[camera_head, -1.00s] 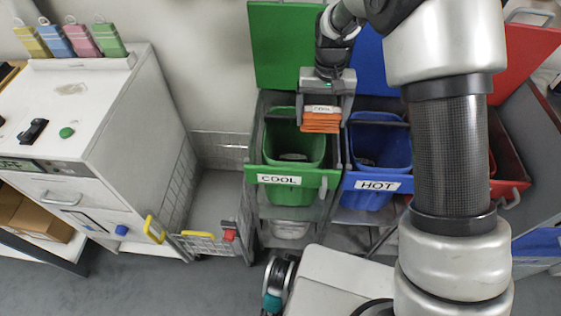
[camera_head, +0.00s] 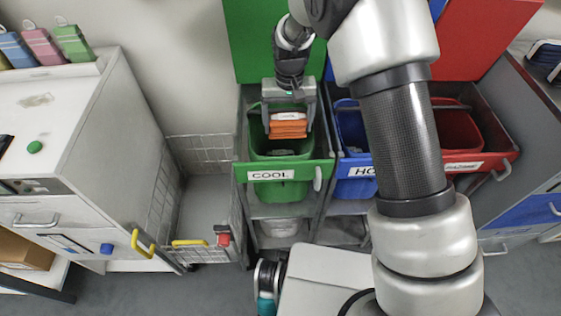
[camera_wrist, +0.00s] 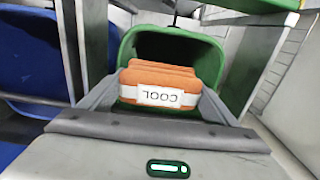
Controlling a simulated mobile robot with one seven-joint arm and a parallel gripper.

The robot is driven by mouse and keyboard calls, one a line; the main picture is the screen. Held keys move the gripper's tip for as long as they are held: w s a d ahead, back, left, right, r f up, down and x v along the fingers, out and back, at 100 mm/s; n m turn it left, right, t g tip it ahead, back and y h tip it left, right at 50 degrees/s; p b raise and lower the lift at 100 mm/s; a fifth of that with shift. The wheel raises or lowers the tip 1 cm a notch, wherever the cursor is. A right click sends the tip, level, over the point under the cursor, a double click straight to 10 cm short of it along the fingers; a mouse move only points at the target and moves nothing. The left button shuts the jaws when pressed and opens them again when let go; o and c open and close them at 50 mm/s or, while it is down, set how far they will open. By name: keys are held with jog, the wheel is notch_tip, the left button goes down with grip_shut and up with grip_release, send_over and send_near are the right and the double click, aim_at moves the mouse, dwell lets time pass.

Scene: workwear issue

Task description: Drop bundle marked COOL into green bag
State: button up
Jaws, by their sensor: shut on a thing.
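My gripper (camera_head: 287,118) is shut on an orange folded bundle (camera_head: 288,131) with a white band. In the wrist view the bundle (camera_wrist: 157,84) sits between the two fingers, and its label reads COOL upside down. The green bag (camera_head: 282,180), labelled COOL on the front of its frame, is below my gripper in the head view. In the wrist view the green bag (camera_wrist: 213,56) opens dark behind the bundle. How far the bundle is above the rim I cannot tell.
A blue bag (camera_head: 352,187) marked HOT stands to the right, partly behind my arm. A red bag (camera_head: 456,130) is further right. A raised green lid (camera_head: 250,40) stands behind the green bag. A wire basket cart (camera_head: 205,215) and a white cabinet (camera_head: 110,130) are on the left.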

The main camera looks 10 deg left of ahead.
jog(key=shift+f, duration=0.5)
jog(key=o, duration=1.1)
notch_tip(320, 180, up, 18)
jog(key=p, duration=0.3)
jog(key=shift+f, duration=0.2)
